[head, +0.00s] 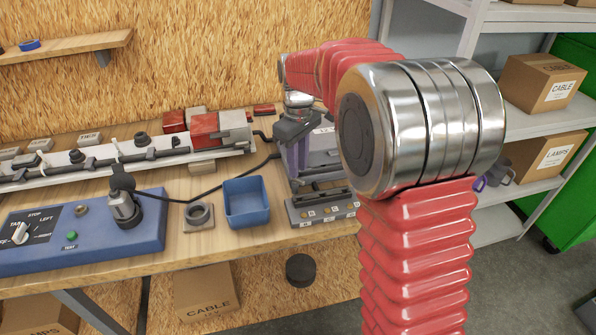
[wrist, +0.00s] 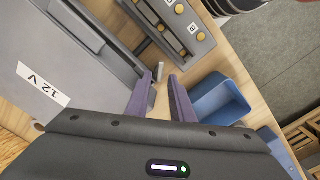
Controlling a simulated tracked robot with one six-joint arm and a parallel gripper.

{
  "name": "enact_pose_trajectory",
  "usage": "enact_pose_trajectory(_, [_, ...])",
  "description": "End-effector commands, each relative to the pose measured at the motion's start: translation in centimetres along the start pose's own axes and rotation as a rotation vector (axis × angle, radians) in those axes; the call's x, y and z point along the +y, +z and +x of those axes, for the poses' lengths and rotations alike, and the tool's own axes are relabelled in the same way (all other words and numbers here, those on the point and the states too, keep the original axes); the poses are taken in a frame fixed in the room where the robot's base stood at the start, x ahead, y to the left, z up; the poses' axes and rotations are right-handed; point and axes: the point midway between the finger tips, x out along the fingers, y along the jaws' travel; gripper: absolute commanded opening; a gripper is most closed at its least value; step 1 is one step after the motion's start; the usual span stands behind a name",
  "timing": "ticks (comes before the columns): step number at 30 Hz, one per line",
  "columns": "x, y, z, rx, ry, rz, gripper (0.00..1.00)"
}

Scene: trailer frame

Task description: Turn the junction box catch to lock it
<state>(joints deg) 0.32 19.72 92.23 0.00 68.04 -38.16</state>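The grey junction box (head: 325,160) stands on the bench and carries a white label. In the wrist view the box (wrist: 60,50) fills the left side, with its 12 V label. My gripper (head: 299,158) is pointed down at the box's left side in the head view and hides part of it. In the wrist view my gripper's (wrist: 162,84) two purple fingers are apart. A small pale upright piece (wrist: 160,72), perhaps the catch, shows between or just beyond the fingertips. I cannot tell whether either finger touches it, nor how it is turned.
A terminal strip (head: 322,210) with brass screws lies before the box. A blue tray (head: 246,202) and a grey ring block (head: 199,216) stand left of it. A blue test panel (head: 85,235) with a black plug and cable is further left. A trailer light bar (head: 130,150) lies behind.

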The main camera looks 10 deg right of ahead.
Motion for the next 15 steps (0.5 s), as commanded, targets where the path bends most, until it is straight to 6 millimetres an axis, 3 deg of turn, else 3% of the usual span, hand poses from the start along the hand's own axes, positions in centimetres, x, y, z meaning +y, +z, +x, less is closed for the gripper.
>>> enact_pose_trajectory(6, [0.1, -0.1, -3.1, 0.003, 0.004, 0.000, 0.27])
enact_pose_trajectory(15, [-0.1, 0.0, -4.5, -0.002, -0.002, -0.001, 0.27])
